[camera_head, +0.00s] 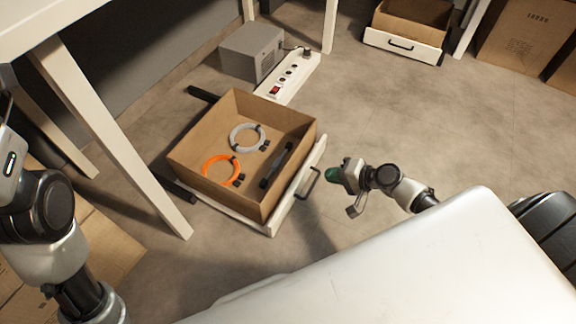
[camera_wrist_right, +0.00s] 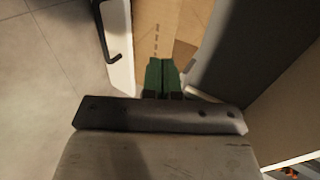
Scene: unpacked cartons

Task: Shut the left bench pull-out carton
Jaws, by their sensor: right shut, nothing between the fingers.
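The pull-out carton (camera_head: 190,166) is an open brown box with a white front panel (camera_head: 290,200) and a dark handle (camera_head: 309,183). It stands pulled out beside the white bench leg, between dark rails. Inside lie a grey cable coil, an orange cable coil and a dark bar-shaped thing. My right gripper (camera_head: 331,175) has green fingertips and is just right of the handle, apparently a little apart from it. In the right wrist view its green fingers (camera_wrist_right: 162,76) are together and empty. My left arm shows at the left edge, but its gripper is out of view.
A white power strip (camera_head: 288,78) and a grey box (camera_head: 252,52) lie behind the carton. Another white-fronted carton (camera_head: 404,46) stands at the back right, near brown cartons (camera_head: 527,38). A white bench leg (camera_head: 125,140) is close on the left.

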